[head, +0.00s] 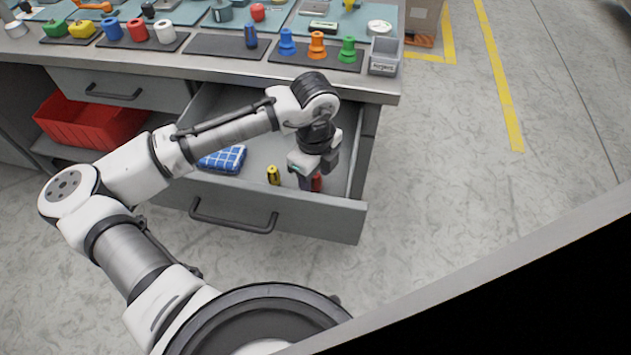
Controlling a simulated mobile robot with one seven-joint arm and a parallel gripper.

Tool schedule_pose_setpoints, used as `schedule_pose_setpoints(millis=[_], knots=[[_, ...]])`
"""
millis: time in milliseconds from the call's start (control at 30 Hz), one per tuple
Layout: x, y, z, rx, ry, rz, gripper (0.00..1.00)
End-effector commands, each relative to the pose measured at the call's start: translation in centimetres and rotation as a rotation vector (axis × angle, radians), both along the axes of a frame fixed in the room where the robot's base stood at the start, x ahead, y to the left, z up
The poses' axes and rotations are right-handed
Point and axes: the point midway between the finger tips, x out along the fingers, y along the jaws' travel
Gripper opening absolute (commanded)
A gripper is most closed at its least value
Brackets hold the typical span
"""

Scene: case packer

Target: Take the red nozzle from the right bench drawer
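The right bench drawer (290,213) is pulled open below the bench top. My gripper (311,182) points down into the right part of the drawer. A small red piece, which looks like the red nozzle (317,182), shows at the fingers and is mostly hidden behind them. I cannot tell whether the fingers are closed on it or only around or in front of it. A yellow and dark item (273,175) stands in the drawer just left of my gripper. A blue checked cloth (222,159) lies further left in the drawer, partly behind my arm.
The bench top (215,63) holds colored nozzles, including a blue nozzle (287,42), on dark mats, and a grey bin (384,56) at its right end. A red bin (92,120) sits on the shelf at left. The left drawer (120,90) is shut. Floor right of the drawer is clear.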

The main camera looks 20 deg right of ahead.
Motion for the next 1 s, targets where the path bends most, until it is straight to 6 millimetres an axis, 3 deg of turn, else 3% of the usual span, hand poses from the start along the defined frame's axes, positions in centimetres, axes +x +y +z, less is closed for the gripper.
schedule_pose_setpoints(millis=[33,367,767,867,1000], knots=[[0.0,0.0,0.0,0.0,0.0,0.0,0.44],[0.0,0.0,0.0,0.0,0.0,0.0,0.01],[0.0,0.0,0.9,0.001,-0.001,0.0,0.0],[0.1,0.0,2.1,-0.001,-0.002,0.0,0.0],[0.1,-0.1,5.4,-0.002,-0.004,-0.001,0.0]])
